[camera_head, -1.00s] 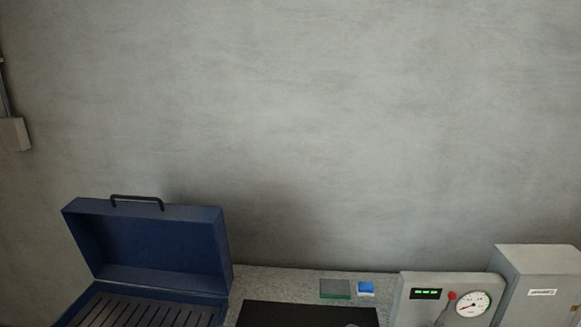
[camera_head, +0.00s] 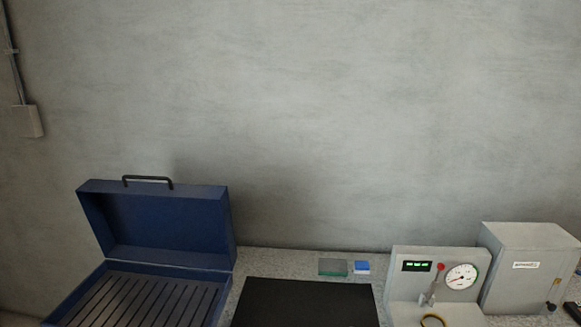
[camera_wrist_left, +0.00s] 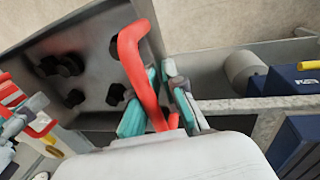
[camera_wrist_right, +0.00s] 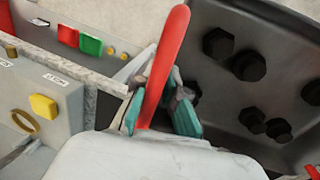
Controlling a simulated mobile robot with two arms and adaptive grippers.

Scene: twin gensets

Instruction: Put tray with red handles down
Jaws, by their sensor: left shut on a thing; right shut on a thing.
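The dark grey tray (camera_wrist_left: 95,50) has red handles and several black hex bolts lying in it. My left gripper (camera_wrist_left: 158,105) is shut on one red handle (camera_wrist_left: 132,62) in the left wrist view. My right gripper (camera_wrist_right: 158,105) is shut on the other red handle (camera_wrist_right: 168,55) in the right wrist view, where the tray (camera_wrist_right: 285,35) is at the right. The head view shows neither gripper nor the tray. What lies directly under the tray is hidden.
In the head view an open blue toolbox (camera_head: 155,230) stands left on the bench. A black mat (camera_head: 305,302) lies clear in the middle. Green (camera_head: 333,267) and blue (camera_head: 362,267) blocks lie behind it. A gauge panel (camera_head: 437,270) and grey cabinet (camera_head: 528,265) stand right.

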